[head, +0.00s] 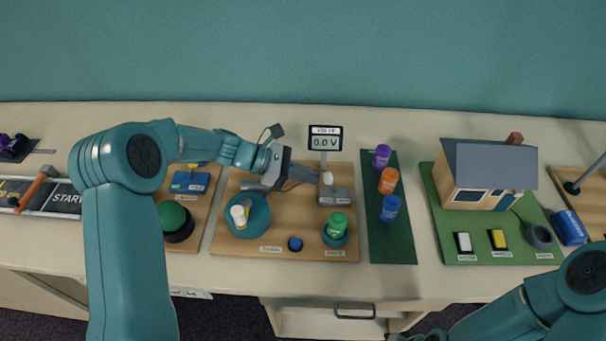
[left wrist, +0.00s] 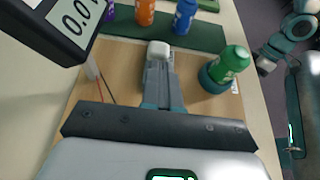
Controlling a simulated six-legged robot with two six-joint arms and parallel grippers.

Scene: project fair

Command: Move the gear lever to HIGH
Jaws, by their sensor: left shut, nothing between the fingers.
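The gear lever's white knob (head: 327,178) shows above a small grey box (head: 336,196) on the wooden board. No HIGH mark can be read. My left gripper (head: 312,176) is shut and empty, its fingertips close to the left of the knob. In the left wrist view the white knob (left wrist: 158,49) is just beyond the tips of my left gripper (left wrist: 160,62); I cannot tell whether they touch. My fingers hide much of the lever's base there. My right gripper (left wrist: 265,66) shows small at the right of the wrist view, its jaws unclear.
A voltmeter display (head: 326,138) reading 0.0 V stands behind the lever. A green bottle (head: 337,223) stands in front of it. Purple, orange and blue bottles stand on a green mat (head: 395,250) to the right. A model house (head: 489,172) is farther right.

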